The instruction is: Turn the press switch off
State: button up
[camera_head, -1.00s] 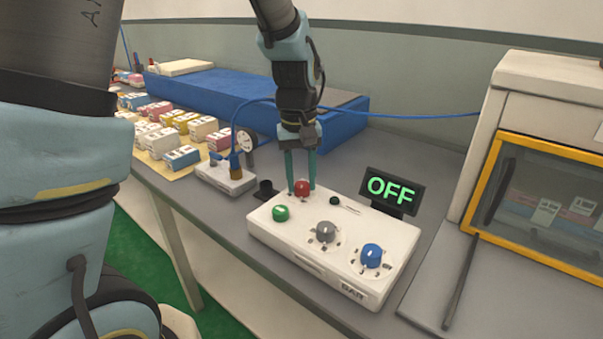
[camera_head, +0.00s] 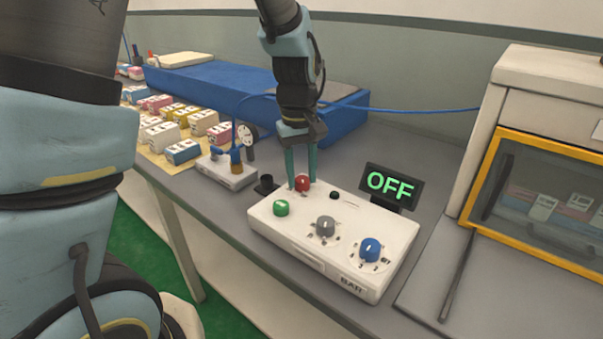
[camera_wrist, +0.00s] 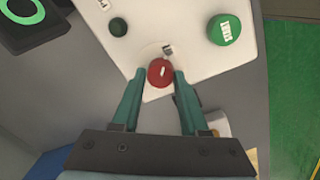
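A white control box (camera_head: 290,245) sits on the grey table. It bears a red knob (camera_head: 302,183), a green button (camera_head: 281,208), a grey knob (camera_head: 326,226), a blue knob (camera_head: 370,249) and a small dark green button (camera_head: 334,195). The black display (camera_head: 389,187) at its far edge reads OFF in green. My gripper (camera_head: 302,187) points down at the red knob. In the wrist view the fingers stand apart on either side of the red knob (camera_wrist: 160,72), close to it; contact is unclear. The green button (camera_wrist: 224,30) is to the right there.
A small white device with a gauge (camera_head: 228,172) stands left of the box. Several small coloured boxes (camera_head: 165,125) lie farther left, before a blue mattress-like slab (camera_head: 210,96). A cabinet with a yellow-framed window (camera_head: 540,185) stands at the right.

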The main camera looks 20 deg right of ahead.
aim_at(299, 179)
jog(key=o, duration=0.4)
jog(key=shift+r, duration=0.1)
notch_tip(299, 179, up, 11)
jog(key=b, duration=0.1)
jog(key=shift+a+f, duration=0.2)
jog(key=shift+a, duration=0.05)
dwell(0.4)
jog(key=a+f, duration=0.3)
jog(key=a, duration=0.6)
jog(key=a+f+t, duration=0.1)
jog(key=a+f, duration=0.2)
jog(key=a, duration=0.6)
jog(key=w+a+f, duration=0.1)
jog(key=a+f, duration=0.2)
jog(key=a, duration=0.7)
jog(key=shift+f+t, duration=0.3)
jog(key=shift+f, duration=0.1)
